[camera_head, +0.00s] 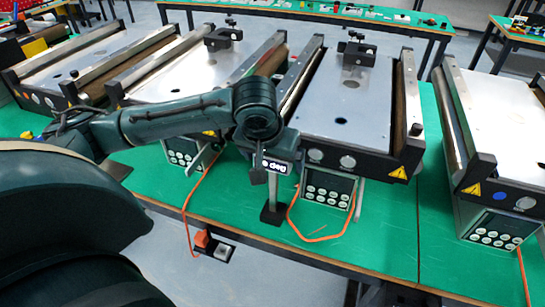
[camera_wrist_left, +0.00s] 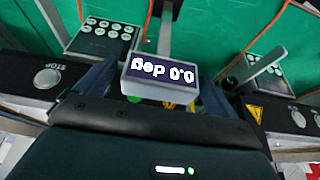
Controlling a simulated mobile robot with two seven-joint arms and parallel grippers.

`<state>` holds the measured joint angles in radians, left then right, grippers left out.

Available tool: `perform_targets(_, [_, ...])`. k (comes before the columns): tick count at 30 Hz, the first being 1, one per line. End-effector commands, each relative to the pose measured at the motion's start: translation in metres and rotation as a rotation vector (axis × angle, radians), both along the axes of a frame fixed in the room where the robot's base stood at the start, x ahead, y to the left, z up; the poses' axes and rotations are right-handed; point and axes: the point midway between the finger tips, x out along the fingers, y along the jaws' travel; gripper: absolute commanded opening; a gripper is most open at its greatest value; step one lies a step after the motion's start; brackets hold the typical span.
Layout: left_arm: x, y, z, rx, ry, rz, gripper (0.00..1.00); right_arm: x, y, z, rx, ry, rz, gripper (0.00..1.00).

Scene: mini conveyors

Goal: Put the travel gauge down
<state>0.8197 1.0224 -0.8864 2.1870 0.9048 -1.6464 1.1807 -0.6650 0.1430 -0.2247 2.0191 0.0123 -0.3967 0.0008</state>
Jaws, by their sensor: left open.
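The travel gauge (camera_head: 279,166) is a small box with a lit display reading deg. It is at the front edge of the middle conveyor unit, atop a grey post with a black foot (camera_head: 272,214) on the green bench. My left gripper (camera_head: 258,172) is at the gauge's left side in the head view. In the left wrist view the gauge (camera_wrist_left: 160,75) shows upside down, reading 0.0 deg, between my open fingers (camera_wrist_left: 155,88). Whether a finger touches it cannot be told. My right gripper is not in view.
Mini conveyors (camera_head: 345,95) stand in a row on the green bench (camera_head: 385,225). Button panels (camera_head: 327,190) sit under their fronts. An orange cable (camera_head: 295,225) runs beside the foot, and a red switch (camera_head: 202,239) is at the bench's front edge. Bare bench lies right of the foot.

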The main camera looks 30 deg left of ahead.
Motion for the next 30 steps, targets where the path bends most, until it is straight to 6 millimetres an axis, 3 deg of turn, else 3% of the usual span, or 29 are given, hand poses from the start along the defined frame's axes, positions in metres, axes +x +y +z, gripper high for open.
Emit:
perform_targets(18, [-0.039, -0.010, 0.102, -0.001, -0.003, 0.001, 0.94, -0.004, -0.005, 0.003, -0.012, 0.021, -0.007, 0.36])
perform_targets(30, [-0.045, -0.011, 0.112, 0.000, 0.000, 0.001, 0.94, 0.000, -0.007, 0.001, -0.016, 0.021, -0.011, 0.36])
